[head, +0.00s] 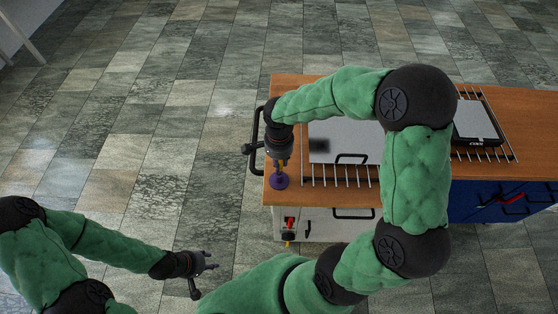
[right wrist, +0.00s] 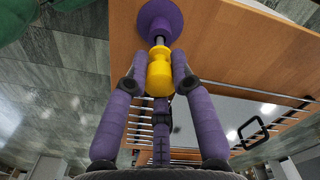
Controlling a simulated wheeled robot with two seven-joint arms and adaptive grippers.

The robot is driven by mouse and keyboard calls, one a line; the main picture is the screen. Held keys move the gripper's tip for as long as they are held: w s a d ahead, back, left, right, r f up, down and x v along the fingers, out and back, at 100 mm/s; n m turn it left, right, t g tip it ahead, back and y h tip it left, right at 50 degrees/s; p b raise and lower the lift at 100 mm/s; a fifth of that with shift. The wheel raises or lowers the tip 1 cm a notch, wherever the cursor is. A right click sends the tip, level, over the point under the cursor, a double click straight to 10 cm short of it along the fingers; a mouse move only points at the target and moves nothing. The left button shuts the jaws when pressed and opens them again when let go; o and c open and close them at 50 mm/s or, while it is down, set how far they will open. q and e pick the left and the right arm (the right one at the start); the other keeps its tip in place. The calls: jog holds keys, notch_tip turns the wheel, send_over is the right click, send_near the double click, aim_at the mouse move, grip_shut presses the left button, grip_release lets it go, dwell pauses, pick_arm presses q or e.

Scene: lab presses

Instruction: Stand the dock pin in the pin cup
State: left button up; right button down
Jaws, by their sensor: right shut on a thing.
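The dock pin has a yellow body (right wrist: 160,72) and a thin metal shaft, seen in the right wrist view. My right gripper (head: 281,164) is shut on the yellow body, with a finger on each side. The purple pin cup (right wrist: 160,15) is round and lies just beyond the pin; it also shows in the head view (head: 279,181), at the left end of the wooden bench top. The shaft meets the middle of the purple cup; how deep it sits is not visible. My left gripper (head: 204,271) is open and empty over the floor, away from the bench.
The wooden bench (head: 285,88) carries a grey plate (head: 330,145) on a metal rack close to the right of the cup. A black-framed device (head: 475,122) stands further right. A black handle rail (head: 257,125) sticks out at the bench's left edge.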

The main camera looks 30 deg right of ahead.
jog(key=shift+f+b, duration=1.4)
jog(key=shift+f, duration=0.25)
jog(key=c, duration=1)
grip_release()
jog(key=shift+r, duration=0.15)
notch_tip(320, 180, up, 12)
jog(key=shift+f, duration=0.1)
